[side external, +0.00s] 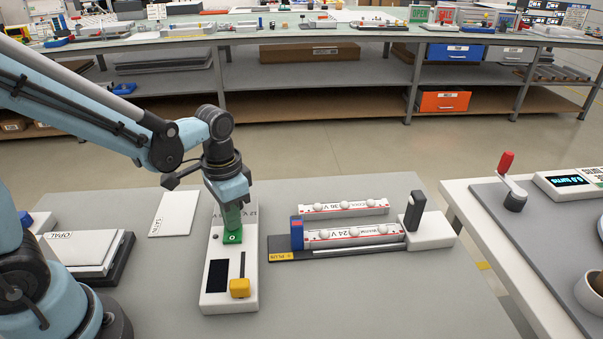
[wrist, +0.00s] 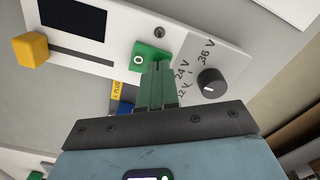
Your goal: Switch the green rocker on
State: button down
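The green rocker (side external: 232,238) sits on a white control box (side external: 218,299) on the grey table. In the wrist view the rocker (wrist: 140,57) shows a white 0 mark on its left part. My gripper (side external: 232,225) points down over the rocker, with green fingers. In the wrist view my gripper's fingers (wrist: 160,66) are close together with nothing between them. Their tips cover the rocker's right part. I cannot tell whether they touch it. The box's dark display (wrist: 73,17) is blank.
The box also carries a yellow slider knob (side external: 240,288) and a black dial (wrist: 211,82) beside 12 V, 24 V and 36 V marks. Right of the box stands a holder with a 24 V lamp bar (side external: 352,237). A second bar (side external: 343,208) lies behind it. A white panel (side external: 174,213) lies left.

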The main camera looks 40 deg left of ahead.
aim_at(225, 230)
jog(key=shift+r, duration=3.45)
jog(key=n+t, duration=0.1)
jog(key=t, duration=0.1)
jog(key=s+a+r+n+t, duration=0.1)
jog(key=t, duration=0.1)
jog(key=s+r+n+t, duration=0.1)
jog(key=t, duration=0.2)
jog(key=shift+s+a+r, duration=0.15)
jog(key=shift+s+r, duration=0.05)
jog(key=shift+s, duration=0.05)
